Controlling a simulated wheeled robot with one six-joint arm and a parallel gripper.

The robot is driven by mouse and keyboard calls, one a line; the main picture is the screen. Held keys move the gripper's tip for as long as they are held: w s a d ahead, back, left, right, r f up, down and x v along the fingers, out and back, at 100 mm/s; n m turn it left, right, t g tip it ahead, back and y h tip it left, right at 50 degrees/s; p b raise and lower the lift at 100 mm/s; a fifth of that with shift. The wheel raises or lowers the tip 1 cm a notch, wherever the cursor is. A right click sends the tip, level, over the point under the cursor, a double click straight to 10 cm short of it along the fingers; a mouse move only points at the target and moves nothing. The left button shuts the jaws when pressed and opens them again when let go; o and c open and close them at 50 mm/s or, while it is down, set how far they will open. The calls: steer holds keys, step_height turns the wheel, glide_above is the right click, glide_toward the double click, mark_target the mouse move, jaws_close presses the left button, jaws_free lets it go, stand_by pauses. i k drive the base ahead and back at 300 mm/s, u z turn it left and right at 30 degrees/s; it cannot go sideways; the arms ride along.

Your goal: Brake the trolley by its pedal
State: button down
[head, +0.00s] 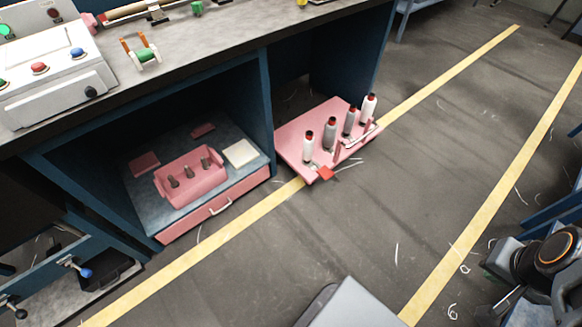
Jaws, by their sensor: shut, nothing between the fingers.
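The trolley (291,135) is a low pink platform on the floor, partly under the bench's right bay. Several spools with white or grey bodies and red tops stand upright on it. A light rail (361,136) runs along its right side. A small bright red pedal (326,173) sticks out at its near corner, low over the floor. I cannot tell from this view whether the pedal is up or down. Part of my arm shows at the lower right edge, well away from the trolley. My gripper's fingers are not visible.
The blue bench's left bay holds a drawer unit (221,208) with a pink spool holder on top. A control box (57,81) stands on the bench. Yellow lines (455,65) cross the floor. Grey floor right of the trolley is open, with scattered thread scraps.

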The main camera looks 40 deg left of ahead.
mark_target(325, 172)
steer(key=u, duration=1.2)
steer(key=i, duration=1.4)
steer(key=u, duration=0.75)
